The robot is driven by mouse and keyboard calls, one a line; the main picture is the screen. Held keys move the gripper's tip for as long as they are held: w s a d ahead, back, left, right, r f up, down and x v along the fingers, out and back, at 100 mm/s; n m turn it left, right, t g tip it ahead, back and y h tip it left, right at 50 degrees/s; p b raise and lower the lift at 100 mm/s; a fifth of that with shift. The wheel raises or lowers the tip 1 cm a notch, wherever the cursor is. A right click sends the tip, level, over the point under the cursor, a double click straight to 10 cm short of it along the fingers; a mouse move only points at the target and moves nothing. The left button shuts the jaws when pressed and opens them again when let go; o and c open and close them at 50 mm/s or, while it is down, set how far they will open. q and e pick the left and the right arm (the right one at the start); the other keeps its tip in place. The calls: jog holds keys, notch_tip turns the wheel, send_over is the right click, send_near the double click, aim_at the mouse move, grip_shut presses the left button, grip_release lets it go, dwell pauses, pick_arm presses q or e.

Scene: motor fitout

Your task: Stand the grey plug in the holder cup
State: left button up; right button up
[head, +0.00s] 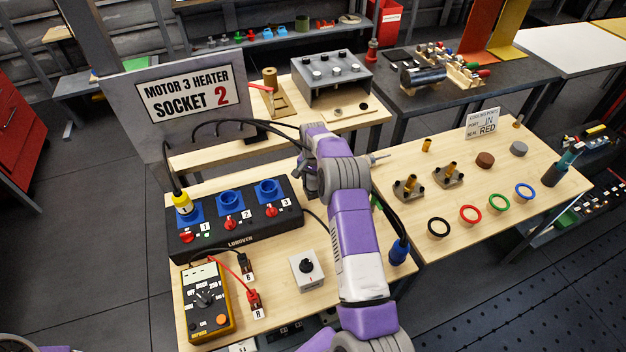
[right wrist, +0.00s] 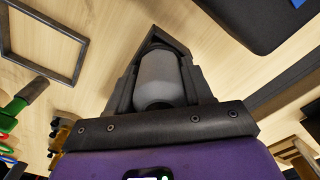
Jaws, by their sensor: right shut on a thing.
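My right gripper (head: 311,186) is over the wooden bench, between the black socket box and the right-hand part of the bench. In the right wrist view, the gripper (right wrist: 157,48) is shut on a smooth grey cylinder, which I take as the grey plug (right wrist: 158,78). The plug lies between the two dark fingers; its far end is partly hidden. In the head view my arm hides it. I cannot clearly identify the holder cup; a dark cup-like holder (head: 551,178) with a teal-handled item stands at the right. My left gripper is not in view.
The black socket box (head: 240,241) has a yellow plug (head: 183,204) in socket 1. Cables run near my right wrist, and a blue plug (head: 398,251) is by the bench edge. A yellow meter (head: 207,300) lies in front. Coloured rings (head: 470,213) are at right.

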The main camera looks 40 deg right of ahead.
jog(key=shift+f, duration=0.15)
jog(key=o, duration=1.3)
notch_tip(320, 180, up, 8)
jog(key=shift+f, duration=0.15)
